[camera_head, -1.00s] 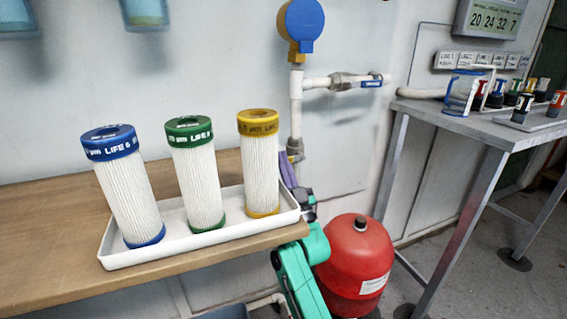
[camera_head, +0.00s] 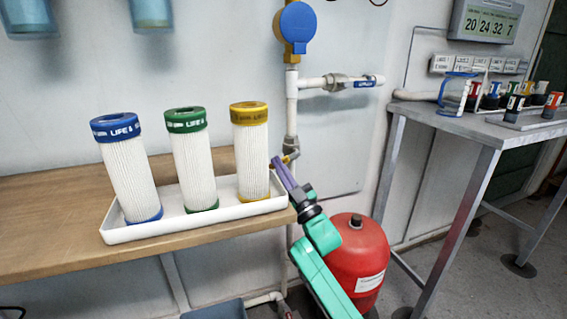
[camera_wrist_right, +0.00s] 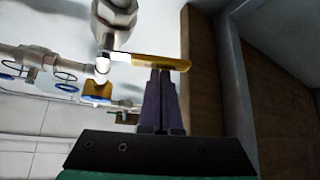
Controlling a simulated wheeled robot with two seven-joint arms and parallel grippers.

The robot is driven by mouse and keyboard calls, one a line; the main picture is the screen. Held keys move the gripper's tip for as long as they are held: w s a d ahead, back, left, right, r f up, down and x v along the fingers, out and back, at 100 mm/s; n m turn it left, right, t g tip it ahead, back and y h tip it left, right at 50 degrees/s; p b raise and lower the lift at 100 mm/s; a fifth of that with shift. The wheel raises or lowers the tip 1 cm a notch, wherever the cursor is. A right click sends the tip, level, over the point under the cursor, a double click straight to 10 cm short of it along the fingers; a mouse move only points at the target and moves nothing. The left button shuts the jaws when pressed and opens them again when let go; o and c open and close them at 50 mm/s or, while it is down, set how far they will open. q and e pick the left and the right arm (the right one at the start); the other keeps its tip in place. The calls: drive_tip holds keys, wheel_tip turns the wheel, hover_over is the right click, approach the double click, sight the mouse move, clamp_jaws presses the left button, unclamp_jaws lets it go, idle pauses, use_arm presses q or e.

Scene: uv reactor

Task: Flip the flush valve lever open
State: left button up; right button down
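The flush valve lever is a yellow handle (camera_wrist_right: 160,62) on a metal valve body (camera_wrist_right: 115,15) in the right wrist view. It runs sideways to the right from the valve. In the head view the small yellow lever (camera_head: 291,156) is at the vertical pipe, just right of the yellow-capped filter. My right gripper (camera_head: 276,161) has purple fingers and reaches up to this lever. In the wrist view the fingertips (camera_wrist_right: 161,71) are together and meet the lever's lower edge; I cannot tell whether they press on it. My left gripper is not in view.
A white tray (camera_head: 110,233) with blue, green and yellow-capped filters stands on the wooden bench (camera_head: 40,215), close left of my right gripper. A red tank (camera_head: 360,250) stands behind my right forearm. A metal table (camera_head: 480,128) with small bottles is at the right.

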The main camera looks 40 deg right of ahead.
use_arm(q)
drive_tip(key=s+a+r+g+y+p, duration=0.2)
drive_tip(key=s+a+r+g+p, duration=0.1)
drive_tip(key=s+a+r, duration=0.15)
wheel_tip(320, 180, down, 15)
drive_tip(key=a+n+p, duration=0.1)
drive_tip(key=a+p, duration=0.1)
drive_tip(key=p, duration=0.3)
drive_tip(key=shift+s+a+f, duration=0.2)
use_arm(e)
drive_tip(key=d+f+n+g+y, duration=0.2)
drive_tip(key=n+g+y, duration=0.1)
drive_tip(key=n, duration=0.5)
drive_tip(key=s+d+f+n+g+y, duration=0.1)
drive_tip(key=d+f+n+g+y, duration=0.1)
drive_tip(key=n+g, duration=0.3)
drive_tip(key=shift+s+d+f+n+y, duration=0.35)
drive_tip(key=shift+d+n+y, duration=0.35)
drive_tip(key=shift+n, duration=1)
drive_tip(key=shift+f, duration=0.1)
